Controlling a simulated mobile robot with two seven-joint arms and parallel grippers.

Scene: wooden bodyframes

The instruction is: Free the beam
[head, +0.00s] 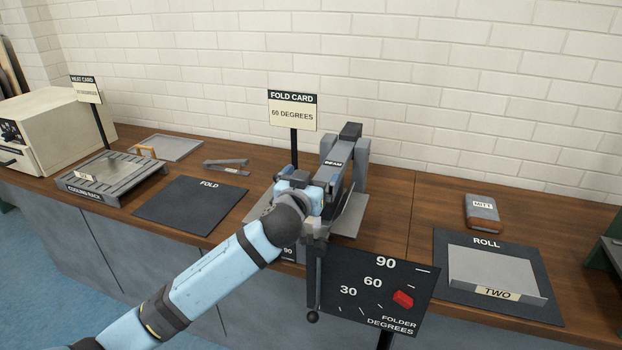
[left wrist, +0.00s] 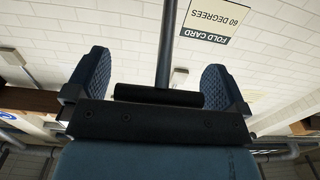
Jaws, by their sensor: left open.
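The folding machine's grey beam, labelled BEAM (head: 333,165), stands tilted up at the bench's centre on a grey base plate (head: 350,215). My left gripper (head: 297,182) is at the machine's left front, close beside the beam, and hides part of it. In the left wrist view its two ridged fingers (left wrist: 158,88) are apart. A dark bar (left wrist: 158,97) lies crosswise between them, with a dark rod (left wrist: 167,45) rising behind; I cannot tell whether a finger touches the bar. The FOLD CARD (head: 292,110) reads 60 DEGREES; it shows upside down in the left wrist view (left wrist: 212,20).
A FOLDER DEGREES dial (head: 375,288) with a red marker (head: 403,298) stands in front. Left are the FOLD mat (head: 190,205) and the cooling rack (head: 85,190). A brick wall closes the back.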

